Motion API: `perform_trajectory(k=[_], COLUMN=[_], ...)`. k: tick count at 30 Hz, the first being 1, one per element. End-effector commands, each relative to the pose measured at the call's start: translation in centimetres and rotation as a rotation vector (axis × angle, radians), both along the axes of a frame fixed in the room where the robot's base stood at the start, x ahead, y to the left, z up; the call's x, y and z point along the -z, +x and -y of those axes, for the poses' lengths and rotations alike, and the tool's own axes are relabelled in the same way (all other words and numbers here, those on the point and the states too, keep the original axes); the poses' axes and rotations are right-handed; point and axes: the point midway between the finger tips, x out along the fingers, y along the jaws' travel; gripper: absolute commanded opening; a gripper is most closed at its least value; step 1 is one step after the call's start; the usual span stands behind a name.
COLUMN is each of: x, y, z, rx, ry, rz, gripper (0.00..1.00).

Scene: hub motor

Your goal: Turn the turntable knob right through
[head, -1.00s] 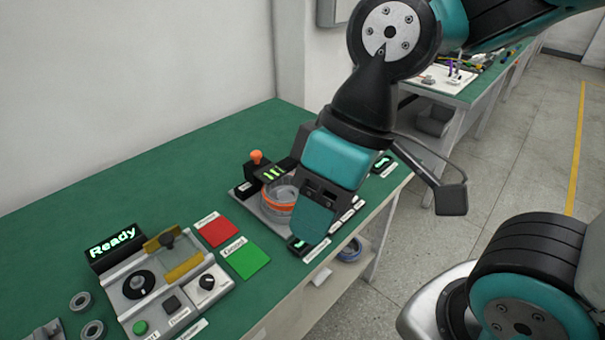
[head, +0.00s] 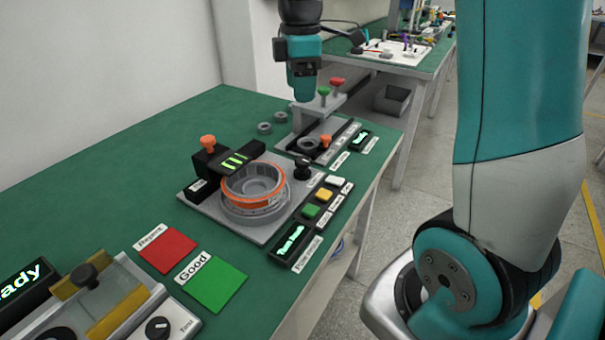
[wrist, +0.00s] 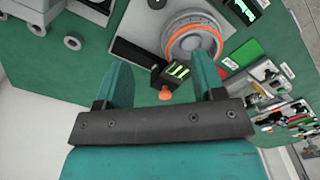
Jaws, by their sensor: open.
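The turntable station holds a round grey turntable (head: 255,208) with an orange ring (head: 252,184) around its upper part. A black knob (head: 302,167) stands at its right rear edge; I take it for the turntable knob. An orange-topped handle (head: 208,143) stands at the rear left beside a black block with green bars (head: 236,160). My gripper (head: 303,97) hangs fingers down beyond the turntable, apart from the black knob. In the wrist view my gripper (wrist: 162,76) is open and empty; the orange ring (wrist: 193,32) and orange handle (wrist: 165,94) lie beyond its fingers.
Below my gripper is another station with green (head: 324,91) and red (head: 337,82) knobs. Green and yellow buttons (head: 318,202) line the turntable's right side. Red (head: 167,250) and green (head: 214,285) pads lie in front. The bench behind left is clear.

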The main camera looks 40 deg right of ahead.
Motion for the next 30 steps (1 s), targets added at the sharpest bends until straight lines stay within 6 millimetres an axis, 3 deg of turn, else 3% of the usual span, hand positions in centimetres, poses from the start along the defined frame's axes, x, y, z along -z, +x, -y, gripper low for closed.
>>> perform_trajectory(k=[7, 21, 30], x=[3.1, 13.7, 17.2], y=[0.2, 0.1, 0.1], z=[0.8, 0.8, 0.8], rx=[-0.015, -0.013, -0.013], ry=[-0.004, -0.003, -0.004], rz=[-0.008, -0.008, -0.004], gripper=[0.63, 0.63, 0.63])
